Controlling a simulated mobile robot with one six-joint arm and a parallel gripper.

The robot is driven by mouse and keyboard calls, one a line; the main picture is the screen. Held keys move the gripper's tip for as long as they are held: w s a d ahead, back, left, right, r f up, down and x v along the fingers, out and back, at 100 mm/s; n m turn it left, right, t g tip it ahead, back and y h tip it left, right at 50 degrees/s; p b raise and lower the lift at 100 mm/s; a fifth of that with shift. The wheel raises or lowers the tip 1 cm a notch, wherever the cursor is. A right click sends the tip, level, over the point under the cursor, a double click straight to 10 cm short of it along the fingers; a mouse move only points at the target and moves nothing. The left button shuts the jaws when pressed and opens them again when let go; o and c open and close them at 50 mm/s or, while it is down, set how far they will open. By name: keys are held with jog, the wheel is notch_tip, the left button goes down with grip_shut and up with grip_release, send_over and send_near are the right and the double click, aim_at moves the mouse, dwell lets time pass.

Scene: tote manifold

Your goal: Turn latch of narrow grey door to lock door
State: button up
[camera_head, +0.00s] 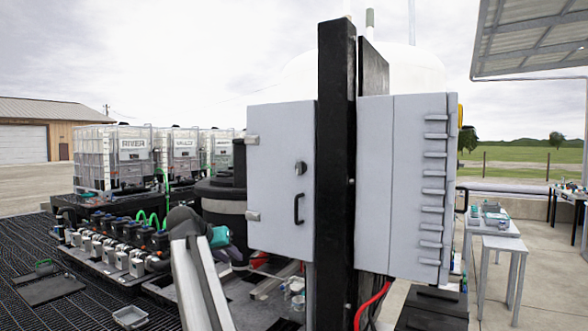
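The narrow grey door (275,170) faces me on the left side of a thick black post. Two hinges show on its left edge. It looks flush with its box, but I cannot tell whether a small gap is left. Its small dark latch (300,168) sits near the right edge, above a black upright pull handle (298,208). The latch's exact angle is too small to read. My arm rises from the bottom, left of the door, and bends at its top. No gripper fingers can be made out, and nothing of mine visibly touches the latch.
The black post (336,170) stands just right of the door. A wider grey cabinet (375,185) with several hinges is beyond it. A black tank (222,205) and a row of pumps stand left. Red cables (372,302) hang below. Tables (495,240) stand far right.

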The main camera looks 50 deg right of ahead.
jog(key=s+d+r+m+h, duration=0.1)
jog(key=s+d+r+m, duration=0.15)
jog(key=r, duration=0.75)
jog(key=s+d+r+m+h, duration=0.15)
jog(key=s+r, duration=0.25)
jog(key=r, duration=0.7)
jog(key=m+h+p, duration=0.1)
jog(key=p, duration=0.1)
send_near(299, 168)
jog(key=a+r, duration=0.4)
jog(key=a, duration=0.1)
jog(key=shift+s+a+r, duration=0.15)
jog(key=shift+s+r, duration=0.05)
jog(key=shift+s, duration=0.05)
jog(key=p+x, duration=0.4)
jog(key=x, duration=0.9)
jog(key=shift+d+f, duration=0.1)
jog(key=shift+d, duration=0.3)
grip_shut()
jog(key=shift+a, duration=0.2)
jog(key=shift+d, duration=0.15)
